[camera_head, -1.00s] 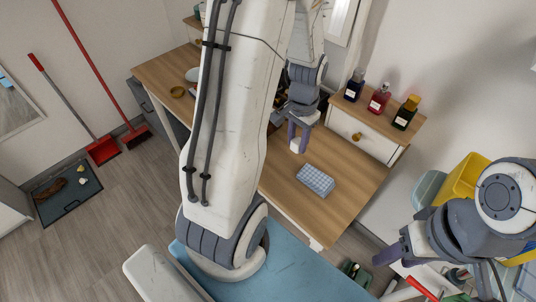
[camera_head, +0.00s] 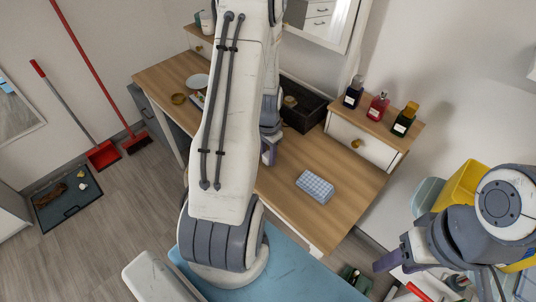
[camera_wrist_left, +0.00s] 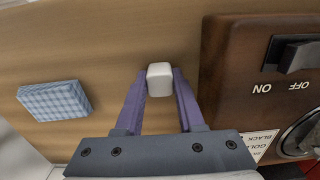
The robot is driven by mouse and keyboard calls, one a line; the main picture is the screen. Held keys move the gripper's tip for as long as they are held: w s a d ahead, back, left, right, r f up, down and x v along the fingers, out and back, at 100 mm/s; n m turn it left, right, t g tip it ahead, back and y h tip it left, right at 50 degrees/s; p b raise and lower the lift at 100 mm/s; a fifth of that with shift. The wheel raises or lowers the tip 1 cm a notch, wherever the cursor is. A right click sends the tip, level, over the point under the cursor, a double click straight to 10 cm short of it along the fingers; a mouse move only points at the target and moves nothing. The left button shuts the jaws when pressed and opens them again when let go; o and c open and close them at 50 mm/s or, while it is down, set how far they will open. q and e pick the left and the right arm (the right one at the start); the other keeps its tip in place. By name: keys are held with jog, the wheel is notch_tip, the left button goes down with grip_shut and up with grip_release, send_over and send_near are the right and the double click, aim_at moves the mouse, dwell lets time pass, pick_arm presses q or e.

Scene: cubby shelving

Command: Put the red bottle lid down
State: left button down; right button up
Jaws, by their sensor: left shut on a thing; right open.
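My left gripper (camera_wrist_left: 160,88) is shut on a small white rounded block, the red bottle lid (camera_wrist_left: 159,78), in the left wrist view. The lid is between the purple fingertips over the wooden desk top; I cannot tell whether it touches the wood. In the head view my left gripper (camera_head: 268,151) is mostly hidden behind my own arm. The red bottle (camera_head: 377,106) stands on the small drawer unit, between a dark blue bottle and a dark green one. My right gripper (camera_head: 396,255) is open and empty at the lower right.
A blue checked block (camera_head: 315,186) lies on the desk (camera_head: 309,217); in the wrist view it is left of the gripper. A brown box with an ON/OFF switch (camera_wrist_left: 240,70) is close on the right. A black tray (camera_head: 303,105) is at the back. The desk front is clear.

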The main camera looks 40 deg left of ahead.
pick_arm(q)
jog(key=shift+f, duration=0.2)
jog(key=c, duration=0.5)
grip_release()
jog(key=shift+r, duration=0.1)
